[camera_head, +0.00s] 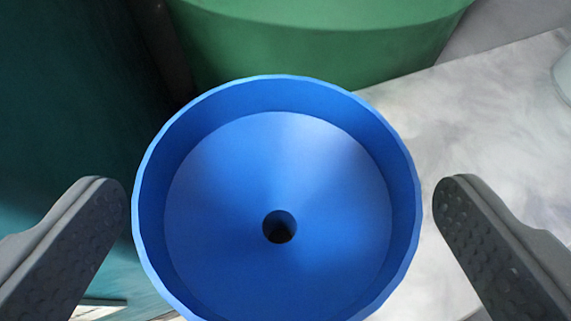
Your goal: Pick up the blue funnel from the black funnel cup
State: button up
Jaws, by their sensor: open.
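The blue funnel (277,160) fills the middle of the head camera view, seen from above with its wide mouth toward me and a dark round hole near its centre. My gripper (285,205) is open, with one grey finger on each side of the funnel. The left finger is very close to the funnel's rim, and a narrow gap shows between the right finger and the rim. I cannot tell whether the left finger touches. The black funnel cup does not show; the funnel may be hiding it.
A large green rounded object (320,50) stands just behind the funnel. A dark teal surface (70,110) takes up the left side. A pale mottled surface (490,110) lies to the right, mostly clear, with part of a whitish object (564,78) at the right edge.

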aim_at(246, 160)
jog(key=shift+x, duration=1.25)
jog(key=c, duration=1)
jog(key=shift+c, duration=0.2)
